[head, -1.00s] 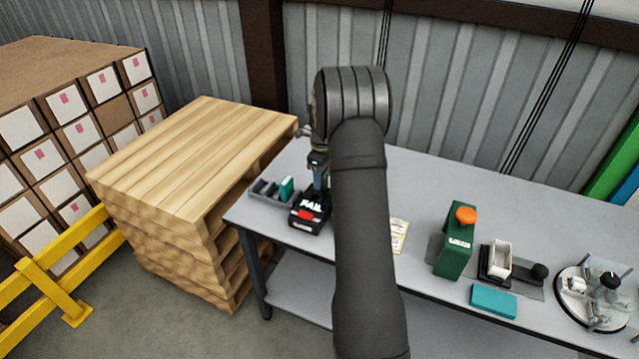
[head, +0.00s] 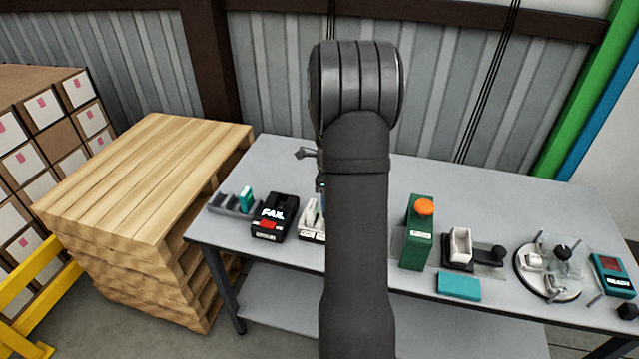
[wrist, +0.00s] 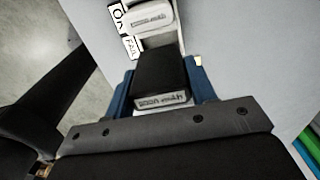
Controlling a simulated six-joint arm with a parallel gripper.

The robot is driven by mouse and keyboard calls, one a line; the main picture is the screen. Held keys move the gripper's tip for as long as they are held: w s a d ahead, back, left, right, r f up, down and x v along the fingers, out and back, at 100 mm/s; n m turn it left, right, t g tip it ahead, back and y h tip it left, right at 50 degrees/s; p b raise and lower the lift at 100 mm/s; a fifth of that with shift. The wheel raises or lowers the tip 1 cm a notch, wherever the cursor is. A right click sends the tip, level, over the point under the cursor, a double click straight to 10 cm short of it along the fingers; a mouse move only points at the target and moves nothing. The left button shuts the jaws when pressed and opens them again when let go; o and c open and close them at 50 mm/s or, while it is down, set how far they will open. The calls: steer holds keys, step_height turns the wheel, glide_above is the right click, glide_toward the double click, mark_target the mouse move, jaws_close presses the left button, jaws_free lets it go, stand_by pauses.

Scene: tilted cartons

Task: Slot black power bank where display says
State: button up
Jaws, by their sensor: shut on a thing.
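My gripper (wrist: 163,84) is shut on the black power bank (wrist: 158,72), with a blue finger on each side of it in the wrist view. The power bank's pale end bears printed text and faces the wrist camera. In the head view my arm hides most of the gripper and the power bank. A white holder or device (head: 311,218) stands on the table there, partly hidden by my arm. A teal unit with a reddish screen (head: 613,272) stands at the far right of the table; its screen is too small to read.
A black box with a red patch and white lettering (head: 273,217) stands beside a grey slotted tray (head: 226,206). A green box with an orange knob (head: 419,232), a teal block (head: 459,286) and a round fixture (head: 545,282) stand rightward. The table's back middle is clear.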

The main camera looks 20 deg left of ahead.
steer(key=shift+f, duration=3.3)
steer(key=shift+f, duration=0.2)
steer(key=o, duration=1.1)
steer(key=c, duration=0.4)
steer(key=shift+r, duration=4)
